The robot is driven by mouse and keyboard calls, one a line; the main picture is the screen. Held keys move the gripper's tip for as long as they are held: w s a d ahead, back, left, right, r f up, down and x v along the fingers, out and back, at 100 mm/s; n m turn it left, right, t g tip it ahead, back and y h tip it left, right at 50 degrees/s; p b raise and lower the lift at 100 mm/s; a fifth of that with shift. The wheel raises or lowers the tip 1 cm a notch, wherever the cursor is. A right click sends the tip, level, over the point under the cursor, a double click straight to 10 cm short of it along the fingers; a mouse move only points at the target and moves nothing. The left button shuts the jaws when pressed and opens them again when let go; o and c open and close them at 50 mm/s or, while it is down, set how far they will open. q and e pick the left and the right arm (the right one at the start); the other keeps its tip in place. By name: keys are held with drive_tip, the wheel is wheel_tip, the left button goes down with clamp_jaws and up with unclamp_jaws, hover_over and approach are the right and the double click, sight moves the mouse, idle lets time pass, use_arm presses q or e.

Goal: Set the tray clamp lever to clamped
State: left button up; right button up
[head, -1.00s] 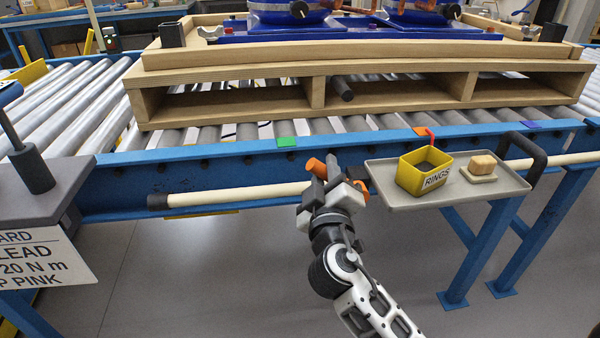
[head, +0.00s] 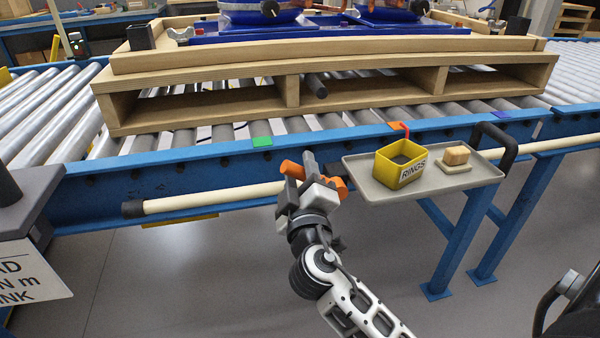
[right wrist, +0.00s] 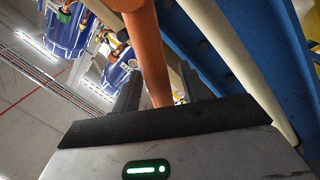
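An orange bar, which looks like the tray clamp lever (head: 292,169), shows on both sides of my right gripper in the head view, left of the grey tray (head: 386,196). My right gripper (head: 315,178) is at this bar, in front of the blue rail. In the right wrist view the orange bar (right wrist: 150,65) runs between the two dark fingers (right wrist: 160,92), with small gaps seeming to show beside it. The fingers look open around it; contact is unclear. The gripper hides the bar's middle and the clamp's mounting. My left gripper is not in view.
A yellow RINGS bin (head: 390,170) and a tan block (head: 456,155) stand on the tray. A small red hook (head: 404,130) is on the rail behind it. A cream bar (head: 215,197) runs along the conveyor front. A wooden pallet (head: 290,95) sits on the rollers.

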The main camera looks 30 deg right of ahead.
sight(301, 180)
drive_tip(key=b+v, duration=0.1)
drive_tip(key=v, duration=0.5)
drive_tip(key=shift+s+a+f+b, duration=0.15)
drive_tip(key=shift+s+b, duration=0.1)
drive_tip(key=shift+b, duration=0.15)
drive_tip(key=shift+s+a, duration=0.15)
drive_tip(key=shift+s, duration=0.25)
